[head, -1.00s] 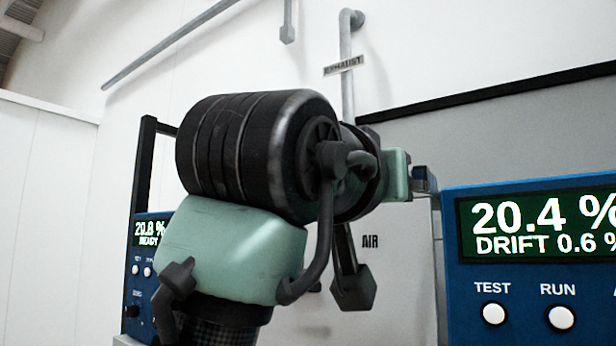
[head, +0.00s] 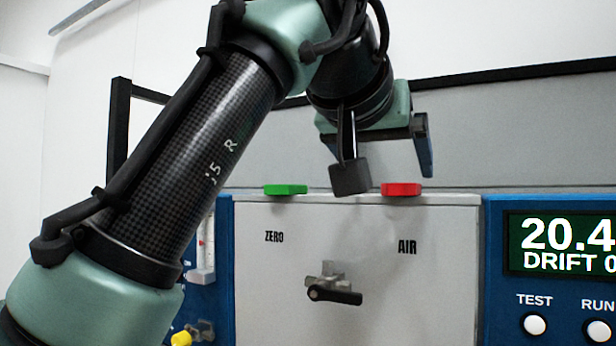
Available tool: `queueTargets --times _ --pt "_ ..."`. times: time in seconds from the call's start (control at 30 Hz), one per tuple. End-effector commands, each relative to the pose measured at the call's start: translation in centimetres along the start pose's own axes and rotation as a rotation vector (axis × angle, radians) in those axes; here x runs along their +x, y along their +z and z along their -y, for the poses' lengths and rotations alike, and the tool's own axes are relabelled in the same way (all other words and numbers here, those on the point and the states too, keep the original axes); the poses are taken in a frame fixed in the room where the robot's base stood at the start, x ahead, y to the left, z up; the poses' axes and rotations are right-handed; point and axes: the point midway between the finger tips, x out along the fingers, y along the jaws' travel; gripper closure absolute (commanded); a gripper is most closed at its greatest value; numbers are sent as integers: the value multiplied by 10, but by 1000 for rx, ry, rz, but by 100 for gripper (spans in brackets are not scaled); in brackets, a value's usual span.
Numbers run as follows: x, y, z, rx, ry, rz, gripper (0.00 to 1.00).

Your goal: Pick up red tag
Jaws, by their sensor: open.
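The red tag (head: 402,189) lies flat on the top edge of the grey cabinet panel, above the word AIR. A green tag (head: 285,189) lies on the same edge to the left, above ZERO. My gripper (head: 422,148) is open and empty, above the red tag and apart from it.
The grey cabinet (head: 450,260) has a black-handled valve (head: 334,290) on its front. A blue analyser (head: 550,280) with a green display and buttons stands at the right. Blue equipment with a flow tube (head: 201,255) stands at the left, partly behind my arm.

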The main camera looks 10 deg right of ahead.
Motion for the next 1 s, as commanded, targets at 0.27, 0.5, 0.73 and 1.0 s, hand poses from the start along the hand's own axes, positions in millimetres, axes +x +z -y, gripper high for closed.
queueTargets --times 0.27,0.5,0.73,1.0 --pt "18 -7 -2 0 0 1 7" --pt "48 -9 -3 -1 0 1 7" --pt "57 -6 -4 0 0 -2 7" --pt "57 -5 -4 0 0 -1 34"
